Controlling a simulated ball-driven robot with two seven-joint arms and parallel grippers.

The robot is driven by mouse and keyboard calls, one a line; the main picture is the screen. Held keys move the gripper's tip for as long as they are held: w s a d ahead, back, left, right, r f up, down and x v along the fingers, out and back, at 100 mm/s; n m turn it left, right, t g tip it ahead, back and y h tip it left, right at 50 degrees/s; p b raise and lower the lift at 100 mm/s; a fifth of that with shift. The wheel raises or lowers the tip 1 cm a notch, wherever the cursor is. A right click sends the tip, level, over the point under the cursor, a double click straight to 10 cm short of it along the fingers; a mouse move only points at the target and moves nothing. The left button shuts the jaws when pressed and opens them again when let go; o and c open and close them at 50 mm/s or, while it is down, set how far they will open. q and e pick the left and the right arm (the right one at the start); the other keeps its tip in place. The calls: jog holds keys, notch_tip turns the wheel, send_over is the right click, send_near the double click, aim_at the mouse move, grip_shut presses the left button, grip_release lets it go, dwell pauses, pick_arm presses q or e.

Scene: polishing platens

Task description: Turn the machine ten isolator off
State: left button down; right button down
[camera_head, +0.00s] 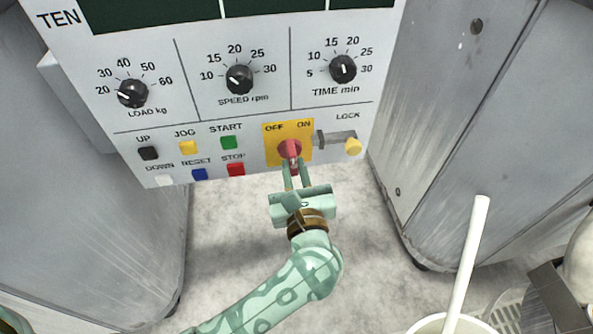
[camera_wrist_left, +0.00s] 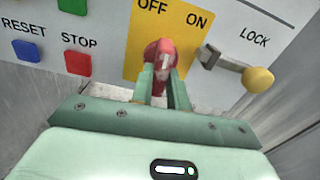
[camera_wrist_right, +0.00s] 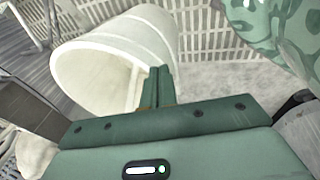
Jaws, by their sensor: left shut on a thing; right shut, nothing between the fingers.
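The machine ten isolator is a red rotary knob (camera_head: 289,148) on a yellow plate (camera_head: 270,129) marked OFF at left and ON at right. It also shows in the left wrist view (camera_wrist_left: 160,49), where its white line tilts slightly right of straight up, toward the ON side. My left gripper (camera_head: 294,168) is shut on the knob's lower part, and its fingers (camera_wrist_left: 164,82) hide some of it. Right of the plate, a yellow-knobbed lock (camera_head: 353,147) sits at the right end of its bracket. My right gripper (camera_wrist_right: 157,82) is shut and empty, in front of a white bucket (camera_wrist_right: 105,58).
The panel carries push buttons, including the red STOP button (camera_head: 235,169), left of the isolator, and dials such as SPEED (camera_head: 239,80) above. Grey cabinets (camera_head: 490,130) stand either side. A white rod (camera_head: 468,262) rises from the bucket at lower right.

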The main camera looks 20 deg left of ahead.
pick_arm(q)
jog(key=n, duration=0.1)
jog(key=n+b, duration=0.1)
jog(key=shift+f+n, duration=0.3)
jog(key=shift+n, duration=0.1)
jog(key=shift+d+r+n+b, duration=0.1)
jog(key=shift+n+b, duration=0.45)
jog(key=shift+n, duration=0.25)
jog(key=shift+r+n, duration=0.1)
jog(key=shift+n, duration=1.7)
pick_arm(e)
jog(key=shift+m+t+y, duration=0.5)
jog(key=shift+t+y, duration=0.2)
jog(key=shift+t, duration=0.2)
jog(key=shift+w+a+r, duration=0.3)
jog(key=shift+w+a, duration=0.3)
jog(key=shift+w, duration=0.05)
jog(key=shift+w+a+r, duration=0.35)
jog(key=shift+w+a, duration=0.2)
jog(key=shift+w, duration=0.15)
jog(key=shift+w+a+r, duration=0.3)
jog(key=shift+w+a, duration=0.3)
jog(key=shift+w, duration=0.05)
pick_arm(q)
jog(key=c, duration=1.4)
grip_release()
jog(key=shift+o, duration=0.2)
jog(key=shift+r, duration=0.1)
